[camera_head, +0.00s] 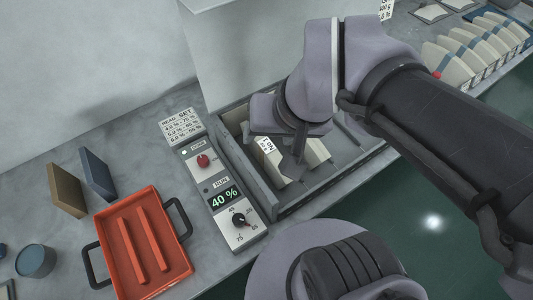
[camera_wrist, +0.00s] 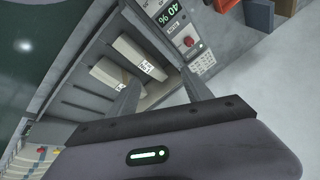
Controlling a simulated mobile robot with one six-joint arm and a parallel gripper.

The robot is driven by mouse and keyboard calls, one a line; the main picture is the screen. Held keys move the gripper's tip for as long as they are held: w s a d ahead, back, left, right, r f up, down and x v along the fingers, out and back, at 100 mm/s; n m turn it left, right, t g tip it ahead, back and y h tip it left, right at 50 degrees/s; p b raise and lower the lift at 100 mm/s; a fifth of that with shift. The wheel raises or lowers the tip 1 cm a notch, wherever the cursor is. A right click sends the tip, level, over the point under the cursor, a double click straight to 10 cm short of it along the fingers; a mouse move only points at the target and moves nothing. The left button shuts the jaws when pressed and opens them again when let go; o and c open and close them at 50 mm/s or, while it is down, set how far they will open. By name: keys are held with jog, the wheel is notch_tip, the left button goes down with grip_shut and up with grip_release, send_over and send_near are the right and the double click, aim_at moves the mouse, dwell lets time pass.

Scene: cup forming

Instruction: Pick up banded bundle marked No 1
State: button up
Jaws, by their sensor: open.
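The banded bundle (camera_head: 272,163), a cream block with a white label, lies in the grey open-topped bay. Its label starts with "No"; the number is too small to read surely. It also shows in the wrist view (camera_wrist: 128,50). A second cream bundle (camera_head: 316,152) lies to its right, partly hidden by my gripper; it shows in the wrist view (camera_wrist: 108,72) too. My gripper (camera_head: 298,148) is over the bay, pointing down, with its fingers apart. In the wrist view my gripper (camera_wrist: 158,88) has nothing between its fingertips; the labelled bundle is beyond them.
The bay's grey wall (camera_head: 245,165) stands beside the control box (camera_head: 222,195), which reads 40 %. An orange tray (camera_head: 135,285) with black handles is at lower left, near two upright blocks (camera_head: 67,190).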

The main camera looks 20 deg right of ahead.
jog(key=w+d+f+n+g+p, duration=0.1)
jog(key=w+f+n+g+p, duration=0.15)
jog(key=w, duration=0.45)
jog(key=n+g+h, duration=0.2)
jog(key=n, duration=0.1)
send_near(266, 148)
notch_tip(266, 148, down, 8)
jog(key=b, duration=0.5)
jog(key=shift+w+d+f, duration=0.15)
jog(key=shift+f, duration=0.1)
jog(key=f+b, duration=0.1)
jog(key=f, duration=0.1)
jog(key=f+b, duration=0.1)
jog(key=f, duration=0.1)
jog(key=f+b, duration=0.1)
jog(key=f, duration=0.1)
jog(key=shift+w+d+f+b, duration=0.1)
jog(key=shift+w+d+b, duration=0.15)
jog(key=shift+w+b, duration=0.15)
jog(key=shift+c, duration=0.7)
grip_shut()
jog(key=shift+r, duration=0.2)
